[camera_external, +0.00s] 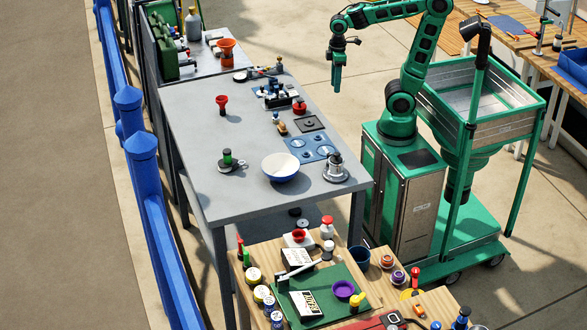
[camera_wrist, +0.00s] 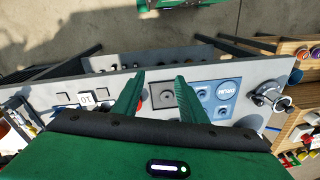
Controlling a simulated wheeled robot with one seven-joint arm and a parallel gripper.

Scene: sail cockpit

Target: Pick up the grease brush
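My gripper (camera_external: 337,80) hangs pointing down beside the right edge of the grey table (camera_external: 190,130), above the floor side. In the wrist view my gripper (camera_wrist: 160,78) has its two green fingers spread apart with nothing held between them. A small orange-brown item (camera_external: 282,128) lies on the table left of the square black plate; it may be the grease brush, but it is too small to be sure. I cannot make it out in the wrist view, where the fingers cover part of the table.
On the table are a black plate (camera_external: 311,123), a blue mat (camera_external: 321,154) with round parts, a white-blue bowl (camera_external: 281,168), a metal winch (camera_external: 335,170), a red funnel-like part (camera_external: 222,104) and a black-green part (camera_external: 229,160). The table's left middle has bare room.

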